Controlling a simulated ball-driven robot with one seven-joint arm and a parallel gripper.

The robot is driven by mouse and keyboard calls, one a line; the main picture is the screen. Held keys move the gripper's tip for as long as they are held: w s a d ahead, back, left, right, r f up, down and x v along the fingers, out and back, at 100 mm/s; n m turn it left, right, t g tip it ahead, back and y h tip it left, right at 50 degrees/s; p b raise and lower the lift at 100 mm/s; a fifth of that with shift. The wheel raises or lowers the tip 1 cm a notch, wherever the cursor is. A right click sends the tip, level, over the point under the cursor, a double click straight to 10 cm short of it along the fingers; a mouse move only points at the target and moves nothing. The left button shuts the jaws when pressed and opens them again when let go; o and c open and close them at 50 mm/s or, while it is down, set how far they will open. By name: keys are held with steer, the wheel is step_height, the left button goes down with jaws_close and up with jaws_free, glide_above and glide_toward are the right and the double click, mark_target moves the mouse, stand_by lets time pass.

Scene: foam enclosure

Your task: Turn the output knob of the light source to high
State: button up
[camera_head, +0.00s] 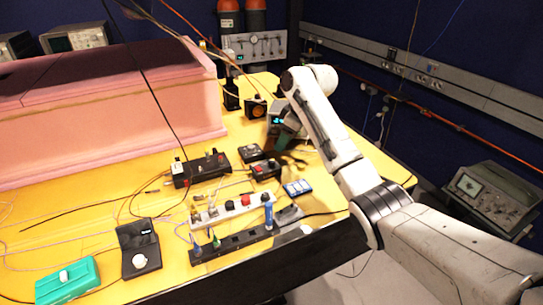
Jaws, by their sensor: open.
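My gripper (287,156) points down over the far right part of the yellow table (108,200); its dark fingers are small and partly lost against the dark devices around them. It is open, and I see nothing held in it. I cannot tell for sure which device is the light source. A small black box with a red top part (265,170) lies just below and left of my gripper. A black unit with a white knob (139,259) stands at the front left, and a green box with a white knob (67,281) is beside it. Knob settings are too small to read.
A long black box (200,169) sits mid-table. Power strips (233,207) with plugs and a blue-handled tool (268,214) lie near the front edge. Loose cables cross the table. A pink foam block (110,115) fills the back left. An oscilloscope (490,196) stands at right.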

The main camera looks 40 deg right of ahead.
mark_target(272, 162)
steer(key=x, duration=0.9)
steer(key=shift+w+f+p, duration=0.1)
steer(key=shift+p, duration=0.25)
jaws_close()
